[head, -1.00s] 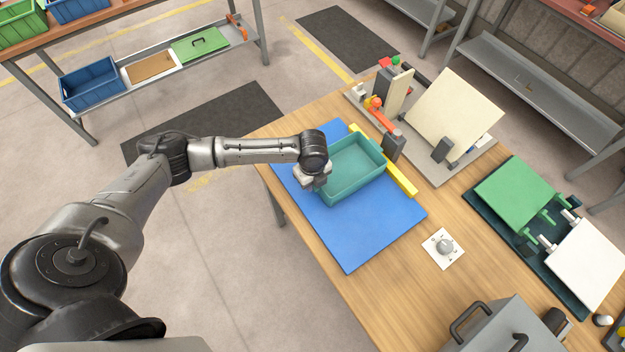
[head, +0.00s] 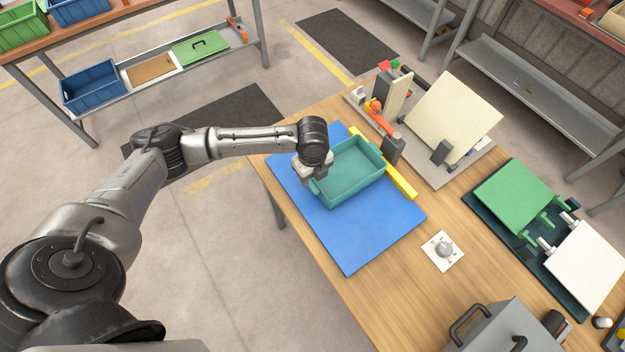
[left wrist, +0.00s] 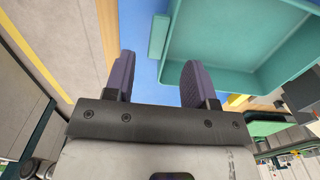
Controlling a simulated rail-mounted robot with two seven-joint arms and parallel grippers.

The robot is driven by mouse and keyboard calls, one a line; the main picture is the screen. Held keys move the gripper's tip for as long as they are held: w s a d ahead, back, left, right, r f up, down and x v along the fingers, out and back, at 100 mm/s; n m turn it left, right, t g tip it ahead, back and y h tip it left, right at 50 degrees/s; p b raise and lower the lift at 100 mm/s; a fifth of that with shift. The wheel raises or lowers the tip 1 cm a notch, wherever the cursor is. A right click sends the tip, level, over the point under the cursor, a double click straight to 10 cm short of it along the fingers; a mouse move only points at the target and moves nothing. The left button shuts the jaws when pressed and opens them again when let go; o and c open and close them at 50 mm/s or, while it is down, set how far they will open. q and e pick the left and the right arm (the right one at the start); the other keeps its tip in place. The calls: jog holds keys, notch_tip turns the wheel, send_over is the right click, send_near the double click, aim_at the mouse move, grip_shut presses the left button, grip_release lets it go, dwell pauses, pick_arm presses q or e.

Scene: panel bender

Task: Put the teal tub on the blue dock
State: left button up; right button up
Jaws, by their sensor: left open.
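The teal tub (head: 352,174) is empty and upright on the blue dock (head: 352,238), toward its back edge near the yellow bar. My left gripper (head: 314,180) is at the tub's left end, pointing down. In the left wrist view its two fingers (left wrist: 155,78) are apart with blue surface between them. My right gripper is in neither view.
A yellow bar (head: 399,184) runs along the dock's back edge. Behind it stands a grey fixture with a cream panel (head: 453,117). A white plate with a knob (head: 443,250) and green panel (head: 513,194) lie to the right. The dock's front part is clear.

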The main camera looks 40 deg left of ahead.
pick_arm(q)
notch_tip(320, 180, up, 6)
jog(key=s+d+f+n+t+h, duration=0.1)
jog(key=s+d+f+n, duration=0.3)
jog(key=d, duration=0.3)
jog(key=s+d+f+n+t+h, duration=0.1)
jog(key=s+d+f+n+h, duration=0.1)
jog(key=s+d+f, duration=0.35)
jog(key=s+a+n+t+y, duration=0.1)
jog(key=s+a+n+y, duration=0.1)
jog(key=s+n, duration=1)
jog(key=s+a, duration=0.1)
jog(key=s, duration=0.2)
jog(key=shift+s+a+r+t+y, duration=0.2)
jog(key=shift+a+r+t+y, duration=0.1)
jog(key=shift+r+y, duration=0.1)
jog(key=shift+w+d, duration=0.1)
jog(key=shift+d, duration=0.05)
